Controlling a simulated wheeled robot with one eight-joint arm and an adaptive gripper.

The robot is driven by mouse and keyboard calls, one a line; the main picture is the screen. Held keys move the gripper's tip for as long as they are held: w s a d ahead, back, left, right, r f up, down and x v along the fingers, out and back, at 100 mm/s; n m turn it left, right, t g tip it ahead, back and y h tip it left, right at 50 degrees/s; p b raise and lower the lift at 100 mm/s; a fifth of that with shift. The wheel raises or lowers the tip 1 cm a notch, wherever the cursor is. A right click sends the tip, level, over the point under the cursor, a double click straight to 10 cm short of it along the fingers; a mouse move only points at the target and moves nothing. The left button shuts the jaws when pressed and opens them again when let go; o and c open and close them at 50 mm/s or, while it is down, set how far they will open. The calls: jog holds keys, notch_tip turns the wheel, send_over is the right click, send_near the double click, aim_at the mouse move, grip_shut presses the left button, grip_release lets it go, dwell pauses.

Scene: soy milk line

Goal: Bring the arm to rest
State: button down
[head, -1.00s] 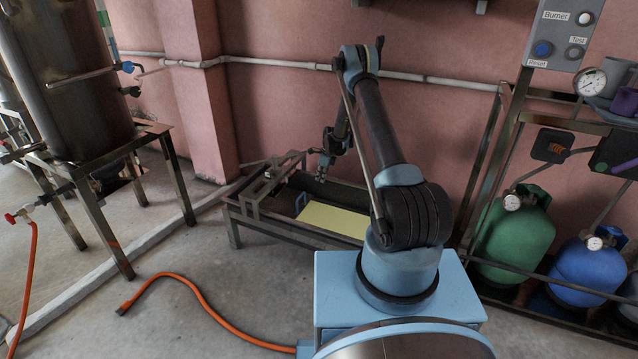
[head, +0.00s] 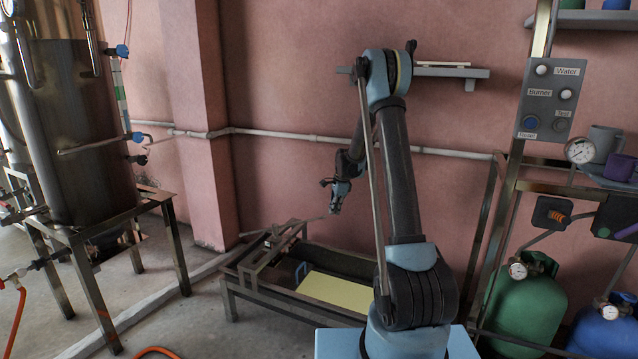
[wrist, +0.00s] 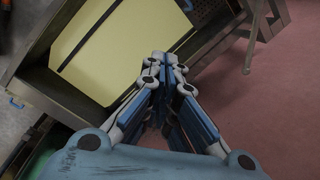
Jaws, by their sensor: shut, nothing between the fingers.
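My gripper (head: 336,205) hangs from my raised arm, above the left part of a low metal trough and in front of the pink wall. In the wrist view my gripper (wrist: 162,62) has its fingertips together, with nothing held between them. The trough (head: 232,284) stands on the floor against the wall. A pale yellow board (head: 335,291) lies in it, and the board also shows in the wrist view (wrist: 115,50) beyond the fingertips. My gripper is clear of both.
A steel tank (head: 78,140) on a metal stand is at the left. A control panel (head: 548,98) and gas cylinders, one green (head: 522,310), are at the right. A pipe (head: 290,137) runs along the wall. A shelf (head: 455,72) is behind my arm.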

jog(key=s+d+r+n, duration=0.4)
jog(key=s+r, duration=0.5)
jog(key=s, duration=0.3)
jog(key=s+d+r+n, duration=0.3)
jog(key=s+r, duration=0.5)
jog(key=s, duration=0.4)
jog(key=s+d+f+n, duration=0.1)
jog(key=s+f+n, duration=0.1)
jog(key=s, duration=0.7)
jog(key=s+d+f+n+h, duration=0.1)
jog(key=s+n, duration=0.3)
jog(key=s, duration=0.6)
jog(key=s+d+f+n+t, duration=0.1)
jog(key=s+d+f+n, duration=0.2)
jog(key=s, duration=0.6)
jog(key=shift+s+f+h, duration=0.2)
jog(key=shift+f+h, duration=0.05)
jog(key=shift+h, duration=0.15)
